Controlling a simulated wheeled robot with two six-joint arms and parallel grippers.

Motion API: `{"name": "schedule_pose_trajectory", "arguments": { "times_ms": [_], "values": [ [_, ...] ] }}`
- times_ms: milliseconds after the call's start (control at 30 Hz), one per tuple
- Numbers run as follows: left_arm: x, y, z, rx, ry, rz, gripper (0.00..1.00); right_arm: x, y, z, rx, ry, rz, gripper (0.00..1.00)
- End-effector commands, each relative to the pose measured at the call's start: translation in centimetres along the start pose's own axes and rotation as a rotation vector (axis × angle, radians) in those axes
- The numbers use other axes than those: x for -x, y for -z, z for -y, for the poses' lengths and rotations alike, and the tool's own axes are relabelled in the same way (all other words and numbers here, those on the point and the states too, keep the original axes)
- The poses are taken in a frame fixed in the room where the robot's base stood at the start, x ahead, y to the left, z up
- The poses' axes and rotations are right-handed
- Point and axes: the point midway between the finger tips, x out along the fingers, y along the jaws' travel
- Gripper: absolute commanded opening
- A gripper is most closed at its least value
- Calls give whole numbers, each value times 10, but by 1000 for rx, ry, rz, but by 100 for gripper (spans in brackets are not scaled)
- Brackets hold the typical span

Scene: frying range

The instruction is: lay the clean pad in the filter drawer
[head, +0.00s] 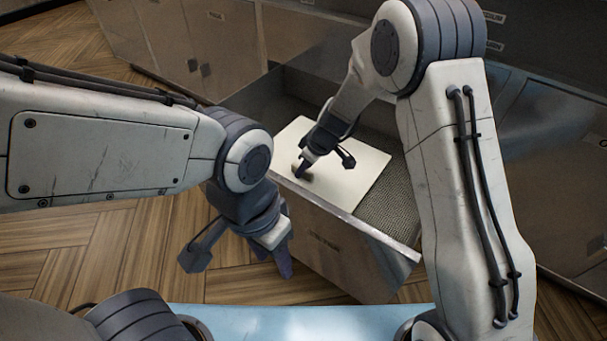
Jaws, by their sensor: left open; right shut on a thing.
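The clean pad (365,170) is a flat off-white sheet in the open metal filter drawer (345,244). It lies over the left and middle part, and bare mesh shows to its right. Its near left edge is close to the drawer's front rim. My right gripper (325,163) is inside the drawer at the pad's near left part, shut on the pad. A small beige bit shows at its left finger; I cannot tell what it is. My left gripper (237,262) is open and empty, outside the drawer, left of its front panel.
Metal cabinet fronts (225,50) run behind and left of the drawer, with more at the right (548,150). Wooden floor (100,245) is clear at the left. A light blue surface (300,322) lies at the bottom. My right arm hides part of the drawer's far right side.

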Motion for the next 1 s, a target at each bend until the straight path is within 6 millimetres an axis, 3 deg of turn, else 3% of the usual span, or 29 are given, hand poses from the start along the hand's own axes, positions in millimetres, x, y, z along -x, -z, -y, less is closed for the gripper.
{"name": "schedule_pose_trajectory", "arguments": {
  "times_ms": [400, 433, 500, 867, 1000],
  "values": [
    [-8, 0, 1, 0, 0, 0, 50, -8, -4, 0, 0, -1, -1, 0],
    [-8, 0, 1, 0, 0, 0, 50, -7, -3, 0, -1, -1, -1, 20],
    [-7, 0, 0, 0, 0, 0, 50, -6, -3, 0, 0, -1, -1, 47],
    [-4, 0, 0, 0, 0, 0, 50, -4, -2, 0, -1, 0, 0, 47],
    [5, 0, 0, 0, 0, 0, 50, 11, 0, -1, -1, -1, -2, 47]
  ]
}}
